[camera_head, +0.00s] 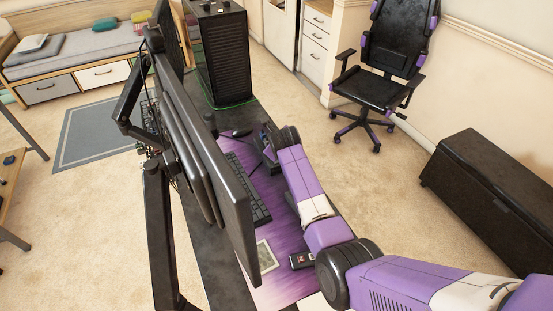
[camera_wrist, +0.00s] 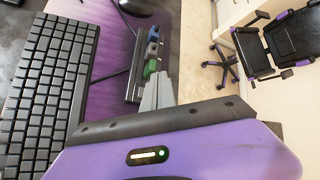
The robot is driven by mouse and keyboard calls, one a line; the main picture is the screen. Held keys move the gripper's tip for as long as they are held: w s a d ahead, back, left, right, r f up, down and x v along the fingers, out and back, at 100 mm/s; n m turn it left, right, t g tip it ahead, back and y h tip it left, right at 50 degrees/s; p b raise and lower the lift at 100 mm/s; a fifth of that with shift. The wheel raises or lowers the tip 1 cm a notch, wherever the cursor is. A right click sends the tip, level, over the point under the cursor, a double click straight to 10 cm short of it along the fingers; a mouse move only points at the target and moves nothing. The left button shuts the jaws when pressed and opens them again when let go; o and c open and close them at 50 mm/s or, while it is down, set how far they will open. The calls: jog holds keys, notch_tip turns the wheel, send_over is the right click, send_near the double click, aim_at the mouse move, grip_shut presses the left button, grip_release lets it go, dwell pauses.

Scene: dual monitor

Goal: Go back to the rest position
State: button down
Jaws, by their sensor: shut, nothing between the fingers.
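My gripper (camera_wrist: 157,92) is in the wrist view, its grey fingers together with nothing between them. It is over the purple desk mat (camera_wrist: 112,68), close to a dark holder (camera_wrist: 136,82) with small coloured blocks in it. I cannot tell whether the fingertips touch the holder. In the head view my purple and white arm reaches from the lower right over the desk. There the holder (camera_head: 268,157) shows just left of my wrist, and the fingertips cannot be made out clearly.
A keyboard (camera_wrist: 45,85) lies left of my gripper, with a mouse (camera_head: 242,133) beyond it. Monitors (camera_head: 215,160) and a PC tower (camera_head: 222,55) stand on the desk. A small dark device (camera_head: 302,260) lies near my arm. A chair (camera_head: 385,70) and black chest (camera_head: 490,195) stand right, with open floor between.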

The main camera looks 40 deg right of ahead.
dwell(0.4)
jog(key=shift+n, duration=0.4)
jog(key=w+r+n+t, duration=0.3)
jog(key=r+n, duration=0.3)
jog(key=r, duration=0.1)
jog(key=s+a+r+n+t+h, duration=0.1)
jog(key=s+a+r+n+t, duration=0.2)
jog(key=n, duration=0.5)
jog(key=s+a+r+n+y, duration=0.1)
jog(key=s+a+n, duration=0.5)
jog(key=s, duration=1)
jog(key=s+a+r+n+y+b, duration=0.1)
jog(key=s+a+n+y, duration=0.2)
jog(key=s, duration=1.4)
jog(key=s+a+n+t+y+b, duration=0.1)
jog(key=s+a+n+y, duration=0.1)
jog(key=s+a+n, duration=0.8)
jog(key=s+a, duration=0.5)
jog(key=s, duration=0.2)
jog(key=shift+a+r, duration=0.25)
jog(key=shift+r, duration=0.15)
